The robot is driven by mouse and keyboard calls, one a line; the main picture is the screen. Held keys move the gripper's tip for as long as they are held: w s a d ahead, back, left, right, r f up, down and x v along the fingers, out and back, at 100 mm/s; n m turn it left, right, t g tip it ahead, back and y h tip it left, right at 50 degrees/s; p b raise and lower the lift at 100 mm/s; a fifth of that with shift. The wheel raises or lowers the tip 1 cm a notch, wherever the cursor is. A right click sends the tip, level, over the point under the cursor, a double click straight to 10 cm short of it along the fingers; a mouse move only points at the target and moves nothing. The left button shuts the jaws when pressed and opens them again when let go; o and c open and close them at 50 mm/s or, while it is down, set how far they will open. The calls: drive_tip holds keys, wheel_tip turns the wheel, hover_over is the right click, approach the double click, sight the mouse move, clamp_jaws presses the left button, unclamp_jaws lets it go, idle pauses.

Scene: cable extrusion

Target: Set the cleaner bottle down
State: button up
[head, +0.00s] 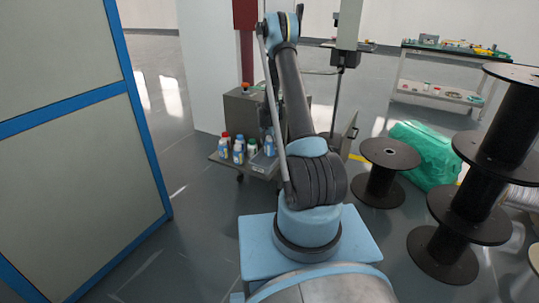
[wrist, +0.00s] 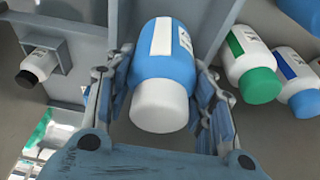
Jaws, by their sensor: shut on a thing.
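A blue bottle with a white label and a white cap (wrist: 166,70), which I take to be the cleaner bottle, is in the middle of the wrist view. My gripper (wrist: 163,98) is closed around it, with a finger on each side and the cap towards the camera. Whether its base touches a surface cannot be told. My gripper is not clearly visible there.
A green-capped bottle (wrist: 252,66) and a blue-capped bottle (wrist: 298,80) stand close on the right. A black-capped bottle (wrist: 37,65) is at left by a grey bracket. Several bottles stand on the low shelf of a grey cart (head: 243,110). Black spools (head: 388,155) stand right.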

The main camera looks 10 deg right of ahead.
sight(270, 150)
drive_tip(key=shift+f, duration=2.4)
drive_tip(key=o, duration=1.2)
